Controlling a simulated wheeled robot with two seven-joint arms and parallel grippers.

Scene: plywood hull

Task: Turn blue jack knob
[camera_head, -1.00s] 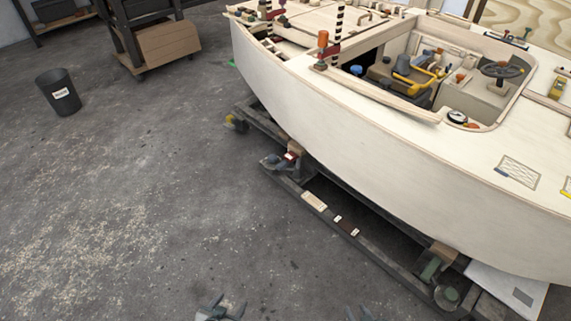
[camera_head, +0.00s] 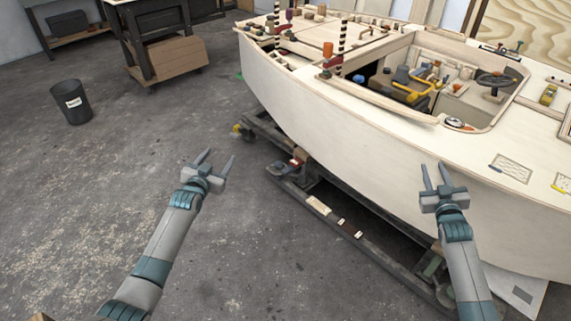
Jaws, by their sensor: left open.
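The boat cradle (camera_head: 345,228) stands on the floor under the pale plywood hull (camera_head: 335,133). A small blue-grey jack part (camera_head: 277,169) sits at the cradle's near side, close to a red block; it is too small to make out its knob clearly. My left gripper (camera_head: 219,156) is open and empty over the floor, left of that part in the picture and apart from it. My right gripper (camera_head: 434,172) appears open and empty, its fingers in front of the hull side in the picture. I cannot tell how far it is from the hull.
A green jack part (camera_head: 431,267) is at the cradle's right end, and a yellow one (camera_head: 237,128) at its far left end. A black bin (camera_head: 72,103) and a workbench with a wooden box (camera_head: 167,60) stand at the back left. The floor at the left is mostly clear.

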